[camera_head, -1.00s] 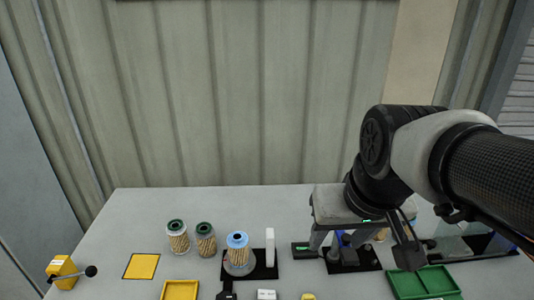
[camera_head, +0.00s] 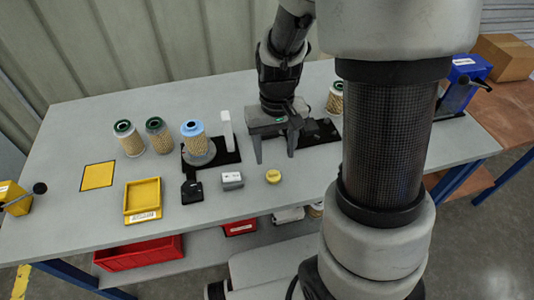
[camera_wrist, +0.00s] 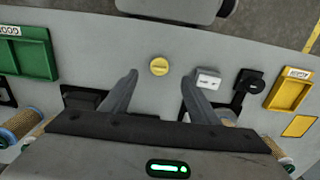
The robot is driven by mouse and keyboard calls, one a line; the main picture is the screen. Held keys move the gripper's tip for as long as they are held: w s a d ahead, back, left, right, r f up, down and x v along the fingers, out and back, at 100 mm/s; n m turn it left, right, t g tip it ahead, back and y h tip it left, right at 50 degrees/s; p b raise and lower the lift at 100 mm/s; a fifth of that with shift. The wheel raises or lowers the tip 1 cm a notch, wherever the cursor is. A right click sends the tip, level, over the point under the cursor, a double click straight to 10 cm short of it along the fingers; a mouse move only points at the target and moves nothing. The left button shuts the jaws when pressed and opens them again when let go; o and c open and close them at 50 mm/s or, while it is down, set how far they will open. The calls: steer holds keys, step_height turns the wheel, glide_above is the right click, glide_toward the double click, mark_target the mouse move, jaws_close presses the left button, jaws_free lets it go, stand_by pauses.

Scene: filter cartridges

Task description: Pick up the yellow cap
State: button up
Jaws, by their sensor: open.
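The yellow cap (camera_head: 273,176) is a small round piece lying on the grey table, to the right of a small white-and-grey box (camera_head: 232,180). In the wrist view the yellow cap (camera_wrist: 159,67) lies beyond the fingertips, roughly centred between them, with nothing covering it. My gripper (camera_head: 275,160) is above the table, just behind the cap in the head view, fingers pointing down. In the wrist view my gripper (camera_wrist: 158,77) has its two fingers wide apart with nothing between them.
A black device (camera_head: 192,190) and a yellow tray (camera_head: 142,199) stand left of the box. Several filter cartridges (camera_head: 157,136) stand behind, one blue-topped (camera_head: 195,142) beside a white upright block (camera_head: 227,132). A green tray (camera_wrist: 27,50) shows in the wrist view. Table around the cap is clear.

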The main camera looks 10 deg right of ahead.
mark_target(274, 172)
steer(key=f, duration=0.6)
steer(key=f+b, duration=0.1)
steer(key=f, duration=0.2)
steer(key=shift+w+f, duration=0.35)
steer(key=c, duration=0.9)
